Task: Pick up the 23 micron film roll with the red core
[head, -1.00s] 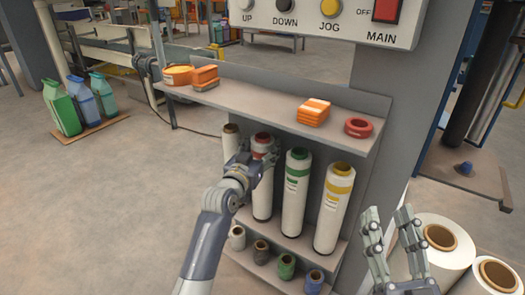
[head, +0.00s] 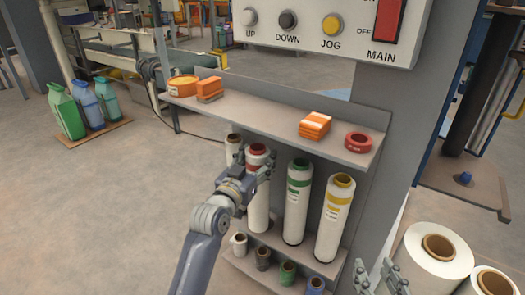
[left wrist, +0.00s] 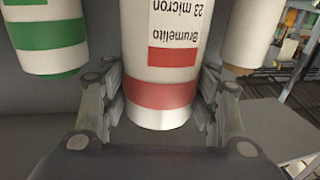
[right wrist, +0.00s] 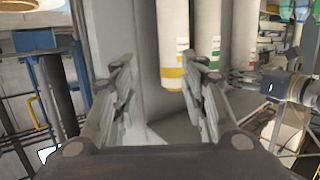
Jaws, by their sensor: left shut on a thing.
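The film roll with the red core (head: 259,212) is white with a red band and stands upright among the rolls below the grey shelf. In the left wrist view this roll (left wrist: 160,65) shows an upside-down "23 micron" label and a red band. My left gripper (head: 255,170) is shut on its upper part; in the left wrist view the fingers (left wrist: 162,95) lie on both sides of it. Whether its base touches the lower shelf is unclear. My right gripper (head: 380,279) is open and empty, low at the right; its fingers are apart in the right wrist view (right wrist: 165,85).
A green-core roll (head: 297,205) and a yellow-core roll (head: 334,222) stand close on the right, a brown-core roll (head: 232,145) on the left. Small spools (head: 288,272) sit below. Large white rolls (head: 438,257) stand at right.

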